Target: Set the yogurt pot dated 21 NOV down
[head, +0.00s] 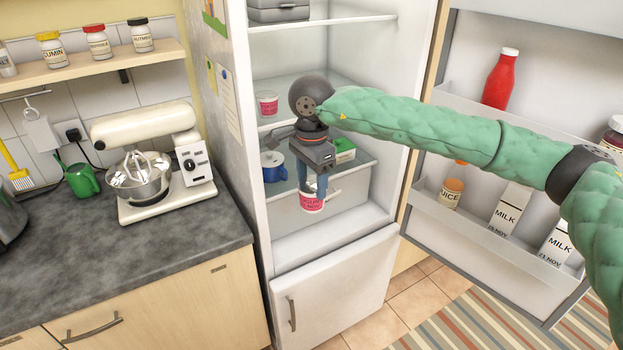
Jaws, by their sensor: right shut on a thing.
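A small pink and white yogurt pot (312,203) is held between the blue fingers of my right gripper (312,190), upright, inside the open fridge in front of the lower drawer. The print on its label is too small to read for sure. My right arm, in a green quilted sleeve, comes in from the right. A second pink yogurt pot (267,103) stands on the fridge shelf (290,88) at the left. I cannot tell whether the held pot touches the surface below. My left gripper is not in view.
A blue mug (272,166) and a green pack (344,150) stand in the fridge behind my gripper. A mixer (150,160) stands on the counter at left.

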